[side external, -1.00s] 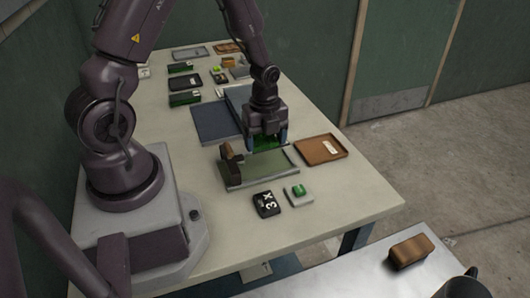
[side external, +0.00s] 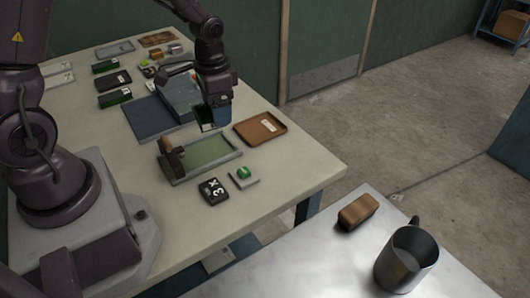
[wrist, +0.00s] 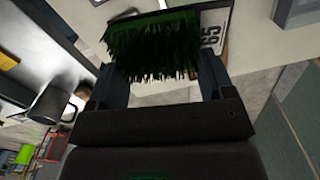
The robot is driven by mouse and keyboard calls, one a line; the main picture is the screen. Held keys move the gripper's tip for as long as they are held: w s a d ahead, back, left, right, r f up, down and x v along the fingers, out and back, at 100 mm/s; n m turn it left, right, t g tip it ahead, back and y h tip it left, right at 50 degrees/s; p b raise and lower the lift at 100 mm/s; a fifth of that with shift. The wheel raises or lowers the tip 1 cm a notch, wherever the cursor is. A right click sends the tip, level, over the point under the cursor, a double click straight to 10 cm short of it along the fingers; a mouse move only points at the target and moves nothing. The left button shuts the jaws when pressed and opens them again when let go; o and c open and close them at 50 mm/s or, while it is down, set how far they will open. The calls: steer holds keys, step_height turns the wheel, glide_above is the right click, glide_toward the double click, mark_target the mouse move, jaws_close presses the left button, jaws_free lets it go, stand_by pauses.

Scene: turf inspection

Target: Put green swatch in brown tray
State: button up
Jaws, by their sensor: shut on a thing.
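The green swatch (wrist: 155,45), a dark-based piece with grass-like pile, is between my gripper's fingers in the wrist view. My gripper (side external: 215,122) is shut on it, and the swatch (side external: 207,120) shows only partly beside the fingers in the side view. It is held tilted, above the table behind the green-floored tray. The brown tray (side external: 274,124), shallow and with a white label inside, lies to the right of my gripper near the table's edge. My gripper is not over its middle.
The green-floored tray (side external: 213,153) holds a brown-handled tool (side external: 173,153) at its left end. A black "3 X" block (side external: 213,191) and a grey block with a green top (side external: 244,176) stand in front. A dark blue panel (side external: 157,118) lies left; several small items sit farther back.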

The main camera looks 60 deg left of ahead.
steer(key=w+d+r+n, duration=0.2)
steer(key=w+d+r, duration=0.15)
steer(key=d, duration=0.45)
steer(key=s+d+m, duration=0.3)
steer(key=d+m, duration=0.1)
steer(key=d, duration=0.8)
steer(key=s+d+f+n, duration=0.2)
steer(key=s+d, duration=0.6)
steer(key=s, duration=0.2)
steer(key=s+d+f+n, duration=0.2)
steer(key=s+d, duration=0.6)
steer(key=s, duration=0.2)
steer(key=w+d+f+n, duration=0.1)
steer(key=w+d+f, duration=0.1)
steer(key=d+f, duration=0.1)
steer(key=w+d+f+n, duration=0.2)
steer(key=d+f, duration=0.1)
steer(key=d, duration=0.2)
steer(key=w+d+f+n, duration=0.1)
steer(key=d+f, duration=0.2)
steer(key=d, duration=0.1)
steer(key=shift+w+d+f+n, duration=0.1)
steer(key=shift+w+f+n, duration=0.05)
steer(key=shift+w+n, duration=0.2)
steer(key=shift+w+d+f, duration=0.2)
steer(key=shift+d+f, duration=0.15)
steer(key=shift+f, duration=0.1)
steer(key=shift+w+d+f, duration=0.1)
steer(key=shift+d+f, duration=0.05)
steer(key=shift+f, duration=1.5)
